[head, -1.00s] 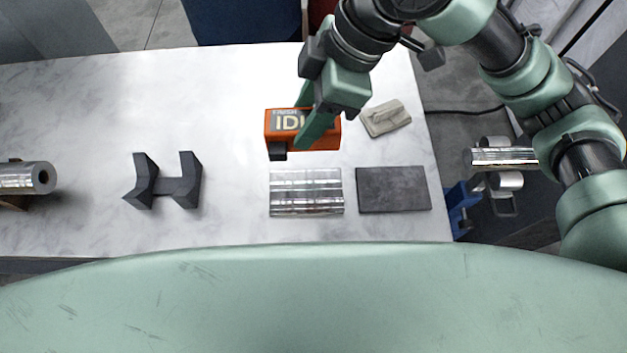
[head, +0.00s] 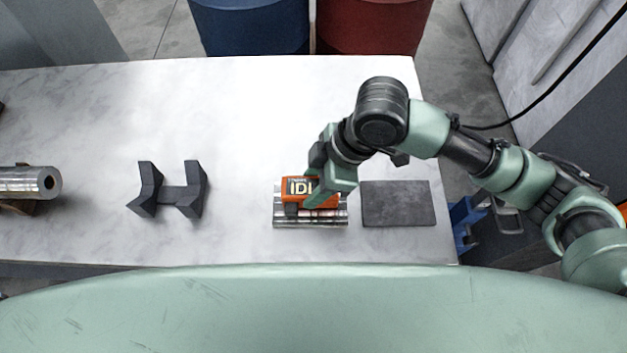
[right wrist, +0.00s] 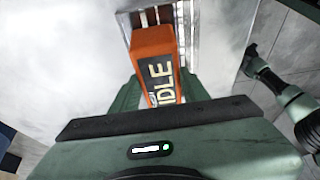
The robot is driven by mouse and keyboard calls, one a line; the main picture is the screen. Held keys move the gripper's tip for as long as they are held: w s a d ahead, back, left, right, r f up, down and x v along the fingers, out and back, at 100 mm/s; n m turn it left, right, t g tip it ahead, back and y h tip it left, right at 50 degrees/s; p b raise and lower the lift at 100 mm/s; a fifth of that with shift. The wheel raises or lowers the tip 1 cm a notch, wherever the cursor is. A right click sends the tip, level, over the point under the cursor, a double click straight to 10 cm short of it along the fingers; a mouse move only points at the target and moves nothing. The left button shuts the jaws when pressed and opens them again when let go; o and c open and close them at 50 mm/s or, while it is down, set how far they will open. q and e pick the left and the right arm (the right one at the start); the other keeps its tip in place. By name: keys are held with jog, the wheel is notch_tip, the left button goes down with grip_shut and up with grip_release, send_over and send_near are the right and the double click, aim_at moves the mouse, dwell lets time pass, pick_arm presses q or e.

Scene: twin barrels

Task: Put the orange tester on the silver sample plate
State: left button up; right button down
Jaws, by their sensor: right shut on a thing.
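The orange tester (head: 297,186) has a dark label with light lettering; in the right wrist view the tester (right wrist: 154,45) reads "IDLE". My right gripper (head: 318,196) is shut on it. The silver sample plate (head: 325,219), ribbed and shiny, lies on the table. The tester is over the plate's back part and covers some of it in the head view. The plate (right wrist: 145,18) also shows behind the tester in the right wrist view. I cannot tell whether tester and plate touch. My left gripper is not in view.
A dark flat plate (head: 398,204) lies just right of the silver plate. A black two-pronged cradle (head: 172,190) stands to the left, and a metal cylinder (head: 30,182) lies at the far left. The table's back half (head: 220,110) is clear. A blue barrel (head: 250,25) and a red barrel (head: 370,25) stand behind.

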jog(key=shift+f, duration=0.15)
jog(key=c, duration=0.7)
grip_release()
jog(key=v, duration=1.2)
jog(key=shift+r, duration=0.25)
